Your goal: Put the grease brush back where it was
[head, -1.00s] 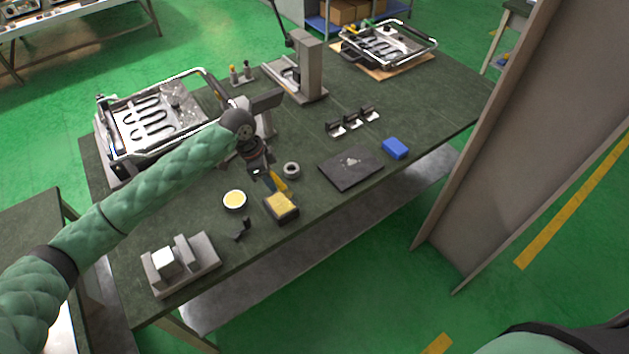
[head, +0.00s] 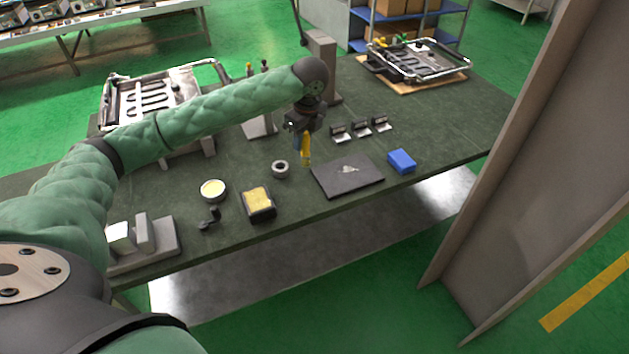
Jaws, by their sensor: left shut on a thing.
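My left gripper (head: 303,138) is over the middle of the dark worktable, pointing down and shut on a yellow-handled tool, which I take to be the grease brush (head: 306,152). The brush hangs roughly upright between a grey ring (head: 281,169) and a dark plate (head: 335,179). I cannot tell whether its lower end touches the table. The fingers are small and partly hidden by the wrist. A round tin with pale yellow content (head: 213,190) stands to the left, nearer the front. My right gripper is not in view.
A black tray with a yellow pad (head: 258,203) and a small black part (head: 209,219) lie near the front edge. A blue block (head: 401,161) is to the right. Several metal clips (head: 357,128) lie behind the plate. A framed heating unit (head: 420,62) stands at the back right.

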